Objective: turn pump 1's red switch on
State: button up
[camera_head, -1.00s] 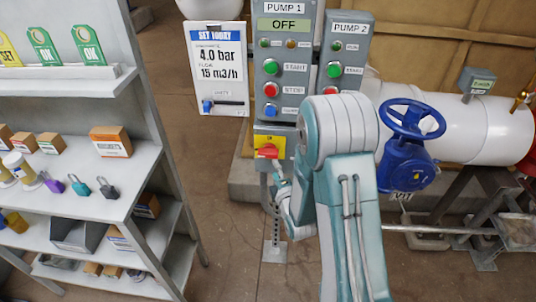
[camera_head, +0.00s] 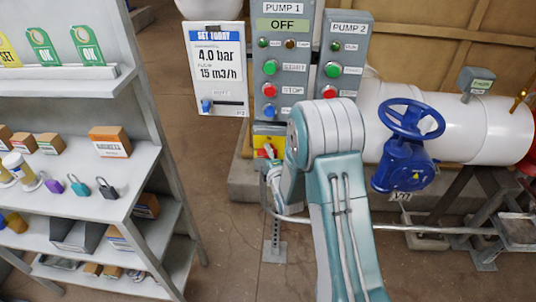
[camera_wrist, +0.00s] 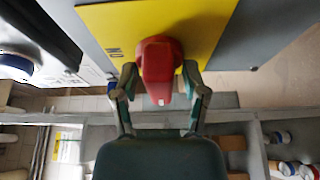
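The red switch (camera_wrist: 160,62) is a red handle on a yellow plate (camera_wrist: 210,22) in the wrist view, with a white mark at its near end. Upside-down "ON" lettering shows on the plate. My gripper (camera_wrist: 160,82) is open, with one finger on each side of the red handle and little gap on either side; contact is not clear. In the head view, the yellow plate (camera_head: 260,141) sits at the foot of the pump 1 panel (camera_head: 288,25). My arm and gripper hide part of the switch there. The pump 1 display (camera_head: 282,25) reads OFF.
The pump 2 panel (camera_head: 347,30) stands right of pump 1's. A blue handwheel valve (camera_head: 405,165) and white pipe (camera_head: 480,125) are to the right of my arm. A shelf rack (camera_head: 150,115) with boxes and padlocks stands at left. Floor between is open.

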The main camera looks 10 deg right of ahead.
jog(key=shift+f+m, duration=0.2)
jog(key=shift+m, duration=0.1)
jog(key=m+t, duration=0.1)
jog(key=m, duration=0.2)
jog(key=shift+f+m+h, duration=0.1)
jog(key=shift+m+h, duration=0.2)
jog(key=shift+m, duration=0.1)
jog(key=m+t+h, duration=0.1)
jog(key=m, duration=0.2)
jog(key=m+t+h, duration=0.1)
jog(key=m, duration=0.2)
jog(key=shift+s, duration=0.1)
jog(key=m+h, duration=0.1)
jog(key=m, duration=0.2)
jog(key=m+h, duration=0.1)
jog(key=m, duration=0.2)
jog(key=shift+t+h, duration=0.3)
jog(key=shift+h, duration=0.1)
jog(key=m+h, duration=0.2)
jog(key=m, duration=0.3)
jog(key=shift+m+h, duration=0.5)
jog(key=shift+h, duration=0.1)
jog(key=shift+r, duration=0.2)
